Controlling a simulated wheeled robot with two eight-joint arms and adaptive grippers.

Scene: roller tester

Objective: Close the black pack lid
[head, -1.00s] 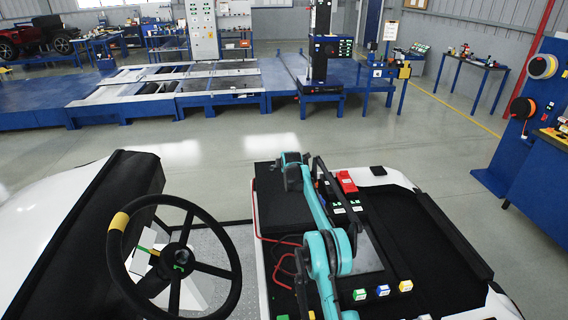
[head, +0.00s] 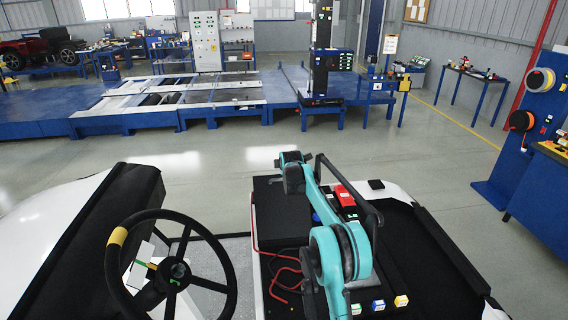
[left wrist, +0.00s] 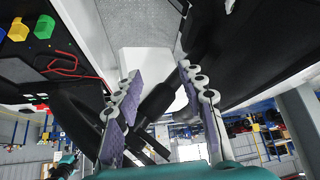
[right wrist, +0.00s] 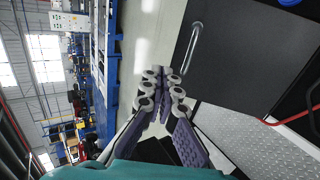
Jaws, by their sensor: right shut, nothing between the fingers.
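The black pack (head: 278,222) shows in the head view as a dark block with a flat top, left of my teal right arm. I cannot tell the lid from the body there, or how far it is open. In the right wrist view, a dark flat panel (right wrist: 255,55) with a silver bar handle (right wrist: 194,45) lies right of my right gripper (right wrist: 165,82). That gripper is shut and empty, its fingertips apart from the handle. My left gripper (left wrist: 158,78) is open and empty near the steering column in the left wrist view.
The steering wheel (head: 172,268) stands left of the pack. Red cables (head: 288,275), a red block (head: 343,195) and small coloured blocks (head: 378,305) lie around my right arm. Open floor (head: 215,175) lies beyond, before the blue tester platform (head: 235,108).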

